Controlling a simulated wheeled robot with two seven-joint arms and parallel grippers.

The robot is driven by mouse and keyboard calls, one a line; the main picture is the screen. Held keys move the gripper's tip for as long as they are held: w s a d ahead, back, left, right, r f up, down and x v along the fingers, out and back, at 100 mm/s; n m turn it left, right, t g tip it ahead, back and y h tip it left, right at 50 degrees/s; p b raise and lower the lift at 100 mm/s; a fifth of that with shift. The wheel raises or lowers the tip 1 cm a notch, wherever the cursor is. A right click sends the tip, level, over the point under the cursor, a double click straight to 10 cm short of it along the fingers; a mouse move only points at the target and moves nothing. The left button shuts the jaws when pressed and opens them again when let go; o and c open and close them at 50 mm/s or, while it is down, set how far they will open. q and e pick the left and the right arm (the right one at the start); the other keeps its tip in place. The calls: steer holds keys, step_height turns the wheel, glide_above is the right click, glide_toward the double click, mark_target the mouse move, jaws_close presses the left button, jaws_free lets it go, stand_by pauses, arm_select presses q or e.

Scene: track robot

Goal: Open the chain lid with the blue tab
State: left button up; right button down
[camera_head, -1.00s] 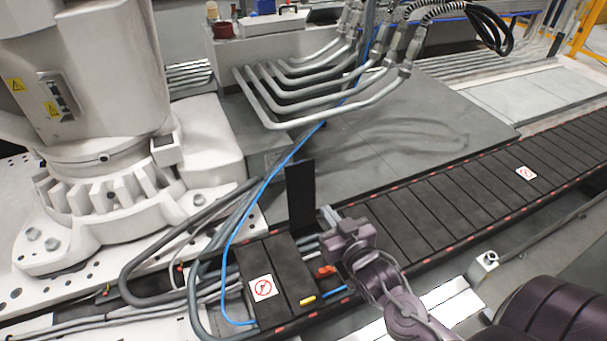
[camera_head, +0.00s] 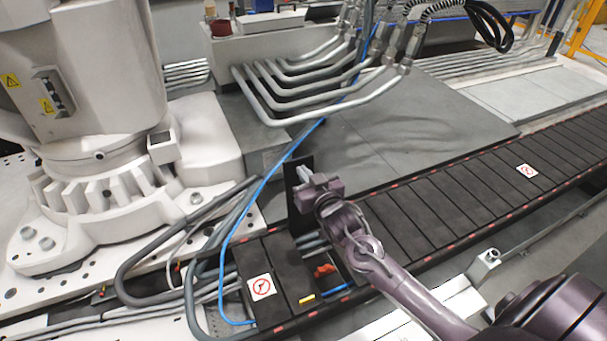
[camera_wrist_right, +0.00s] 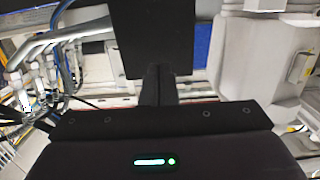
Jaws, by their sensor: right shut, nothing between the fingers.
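One black chain lid (camera_head: 293,210) stands upright, hinged open from the dark cable chain (camera_head: 420,215). Below it, an open link shows grey cables, a red-orange part (camera_head: 325,269) and a short blue piece (camera_head: 337,291); I cannot tell whether this is a tab or cable. A yellow tab (camera_head: 306,298) sits on the closed link at left. My right gripper (camera_head: 303,177) is shut and empty, at the upper part of the raised lid; touching or apart is unclear. In the right wrist view its fingers (camera_wrist_right: 160,85) point at the black lid (camera_wrist_right: 153,35). My left gripper is not visible.
A loose blue cable (camera_head: 240,220) and grey hoses (camera_head: 140,283) run left of the open link. A large white robot base (camera_head: 90,200) stands at left. Bent metal pipes (camera_head: 310,100) hang behind. The flat grey plate (camera_head: 400,140) behind the chain is clear.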

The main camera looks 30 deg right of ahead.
mark_target(296, 162)
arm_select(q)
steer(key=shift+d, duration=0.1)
arm_select(e)
steer(key=shift+w, duration=0.45)
steer(key=w, duration=0.5)
steer(key=shift+w+d+f, duration=0.2)
steer(key=shift+w, duration=0.05)
steer(key=shift+s, duration=0.1)
steer(key=shift+s, duration=0.3)
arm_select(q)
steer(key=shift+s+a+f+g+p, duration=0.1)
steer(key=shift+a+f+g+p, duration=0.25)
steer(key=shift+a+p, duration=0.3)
arm_select(e)
steer(key=s, duration=0.7)
steer(key=shift+a+r, duration=0.25)
steer(key=shift+r, duration=0.1)
